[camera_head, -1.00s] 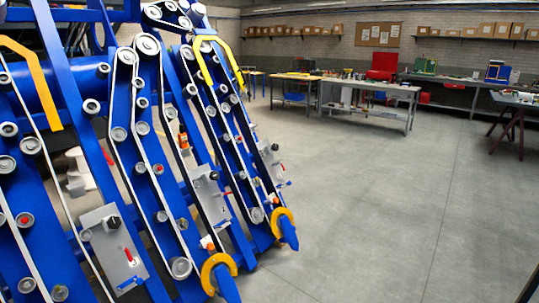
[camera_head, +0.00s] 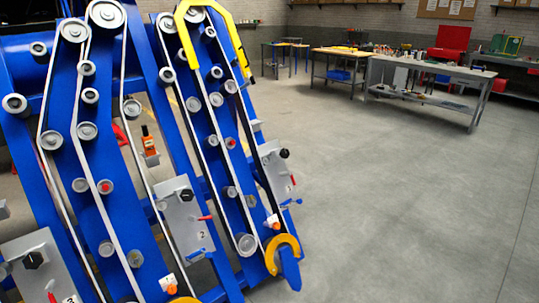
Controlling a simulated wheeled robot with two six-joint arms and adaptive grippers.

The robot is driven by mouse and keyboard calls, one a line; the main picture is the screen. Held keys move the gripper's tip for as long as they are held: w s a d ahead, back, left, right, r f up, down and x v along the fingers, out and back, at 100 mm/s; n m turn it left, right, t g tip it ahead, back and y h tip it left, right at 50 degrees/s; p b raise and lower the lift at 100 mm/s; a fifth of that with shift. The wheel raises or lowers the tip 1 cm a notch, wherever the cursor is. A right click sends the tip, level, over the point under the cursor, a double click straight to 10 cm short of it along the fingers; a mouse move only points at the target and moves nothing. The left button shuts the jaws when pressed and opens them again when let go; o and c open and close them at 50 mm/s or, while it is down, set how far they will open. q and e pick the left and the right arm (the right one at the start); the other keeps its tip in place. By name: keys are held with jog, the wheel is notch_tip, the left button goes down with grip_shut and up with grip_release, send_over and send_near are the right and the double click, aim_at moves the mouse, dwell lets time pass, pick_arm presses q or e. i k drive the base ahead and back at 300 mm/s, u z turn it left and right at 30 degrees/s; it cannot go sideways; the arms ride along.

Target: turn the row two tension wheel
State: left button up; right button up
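The blue harvester chassis carries several slanted blue row units with belts and grey rollers. Grey plates with a black knob and a red lever sit on the rows. The middle plate (camera_head: 183,235) has its black knob (camera_head: 187,195) at the top. The right plate (camera_head: 272,165) has a black knob (camera_head: 284,153) at its right edge. The lower left plate (camera_head: 40,268) has a black knob (camera_head: 33,260). Small white tags sit low on the rows, one at the middle row (camera_head: 168,282); their marks are too small to read surely. Neither gripper is in view.
An orange bottle (camera_head: 148,142) stands between rows. Workbenches (camera_head: 425,72) stand at the back. The grey floor (camera_head: 400,200) to the right is clear.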

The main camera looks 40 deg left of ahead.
aim_at(186, 195)
jog(key=u, duration=0.2)
jog(key=i, duration=1.3)
jog(key=u, duration=1.15)
jog(key=i, duration=1.15)
jog(key=u, duration=0.75)
